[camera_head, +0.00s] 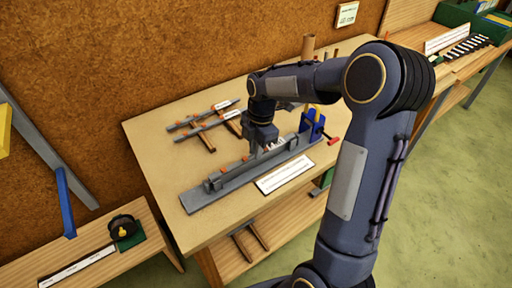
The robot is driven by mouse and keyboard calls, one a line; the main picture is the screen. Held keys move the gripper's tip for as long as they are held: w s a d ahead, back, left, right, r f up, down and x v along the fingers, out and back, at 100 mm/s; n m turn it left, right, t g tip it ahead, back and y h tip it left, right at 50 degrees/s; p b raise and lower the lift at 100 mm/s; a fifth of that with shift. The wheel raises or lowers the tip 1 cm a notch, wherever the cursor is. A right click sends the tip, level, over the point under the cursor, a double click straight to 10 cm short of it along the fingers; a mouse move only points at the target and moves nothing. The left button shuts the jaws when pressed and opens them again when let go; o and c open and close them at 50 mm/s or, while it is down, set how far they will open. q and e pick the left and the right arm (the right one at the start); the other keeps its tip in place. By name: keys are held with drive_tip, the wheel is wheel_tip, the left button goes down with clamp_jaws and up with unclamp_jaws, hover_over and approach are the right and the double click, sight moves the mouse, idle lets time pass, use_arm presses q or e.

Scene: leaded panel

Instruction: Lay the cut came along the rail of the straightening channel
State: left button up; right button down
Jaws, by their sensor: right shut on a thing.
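The straightening channel (196,199) is a long grey base with a raised rail, lying diagonally along the front of the workbench. A blue clamp block (309,124) with a red handle stands at its right end. My right gripper (266,152) points down over the middle of the channel, its jaws shut on a thin grey strip that looks like the cut came (234,174). The strip runs about parallel to the rail; I cannot tell whether it touches it. The gripper and wrist hide part of the strip and rail. My left gripper is not in view.
Grey bars (203,117) lie on wooden supports behind the channel. A white label card (284,174) lies in front of it. A wooden cylinder (308,46) stands at the back. A lower bench at left holds a black tape-like tool (123,226). The bench's left front (165,170) is clear.

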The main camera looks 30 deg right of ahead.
drive_tip(key=shift+f, duration=0.3)
drive_tip(key=c, duration=1.3)
unclamp_jaws()
drive_tip(key=r, duration=0.6)
drive_tip(key=shift+d+r+b, duration=0.3)
drive_tip(key=shift+d+r, duration=0.1)
drive_tip(key=shift+r, duration=0.5)
drive_tip(key=shift+s+r, duration=0.1)
drive_tip(key=s+a+m+t, duration=0.2)
drive_tip(key=s+m, duration=0.5)
drive_tip(key=s+a+m+t+y, duration=0.1)
drive_tip(key=s+a+m+t, duration=0.1)
drive_tip(key=s+m, duration=0.5)
drive_tip(key=s+a+m+t+y, duration=0.1)
drive_tip(key=s+a+m, duration=0.3)
drive_tip(key=s+m, duration=0.2)
drive_tip(key=shift+s+a+r+m+t, duration=0.1)
drive_tip(key=shift+s+a+m+t, duration=0.1)
drive_tip(key=shift+s, duration=0.3)
drive_tip(key=shift+s+a+m+t, duration=0.1)
drive_tip(key=shift+s+m+t, duration=0.1)
drive_tip(key=shift+s, duration=0.3)
